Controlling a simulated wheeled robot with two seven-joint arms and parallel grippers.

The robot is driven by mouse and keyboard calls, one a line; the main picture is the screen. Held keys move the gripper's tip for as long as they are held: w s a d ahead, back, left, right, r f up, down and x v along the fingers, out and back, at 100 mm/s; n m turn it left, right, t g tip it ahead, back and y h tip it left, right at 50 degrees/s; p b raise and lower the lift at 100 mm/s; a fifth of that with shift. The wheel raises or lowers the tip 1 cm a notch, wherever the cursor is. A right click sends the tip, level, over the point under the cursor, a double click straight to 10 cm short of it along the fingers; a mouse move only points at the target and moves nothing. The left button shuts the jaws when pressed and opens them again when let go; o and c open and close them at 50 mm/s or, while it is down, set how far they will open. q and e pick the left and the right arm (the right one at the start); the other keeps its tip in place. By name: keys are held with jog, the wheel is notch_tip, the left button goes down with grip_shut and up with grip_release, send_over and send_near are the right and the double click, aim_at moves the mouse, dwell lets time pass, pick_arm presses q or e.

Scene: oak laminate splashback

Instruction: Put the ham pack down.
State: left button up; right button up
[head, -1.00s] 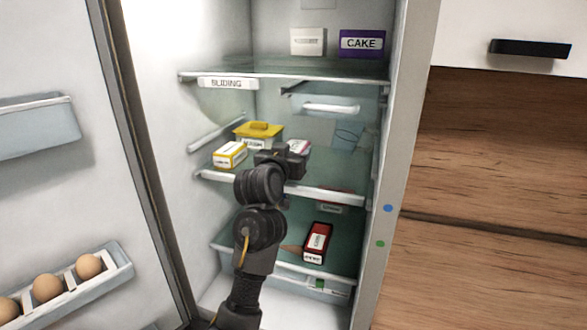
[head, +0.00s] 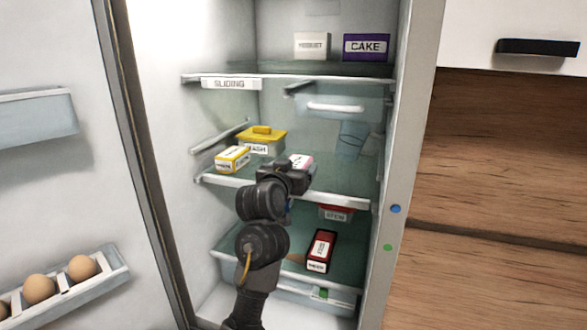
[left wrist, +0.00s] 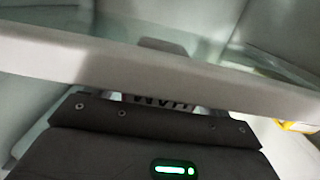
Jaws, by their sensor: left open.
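The ham pack (head: 301,161), white with a pink edge, shows just past my left gripper at the middle fridge shelf (head: 222,180). In the left wrist view, part of its HAM lettering (left wrist: 160,101) shows upside down between the pale shelf edge and the dark gripper body. My left gripper (head: 290,175) is open at the pack, by the shelf's front edge. Its fingertips are largely hidden, and I cannot tell whether they touch the pack. The pack's underside is also hidden. My right gripper is out of view.
A yellow-and-white box (head: 233,159) and a yellow-lidded tub (head: 263,140) stand left of the pack. A red box (head: 320,250) lies on the shelf below. The top shelf (head: 270,75) is overhead. The open fridge door (head: 60,190) is at left.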

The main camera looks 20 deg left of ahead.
pick_arm(q)
jog(key=shift+r, duration=0.2)
jog(key=s+p, duration=0.5)
jog(key=s, duration=0.7)
jog(key=shift+a+r+p, duration=0.25)
jog(key=shift+a+p, duration=0.05)
jog(key=shift+a, duration=0.05)
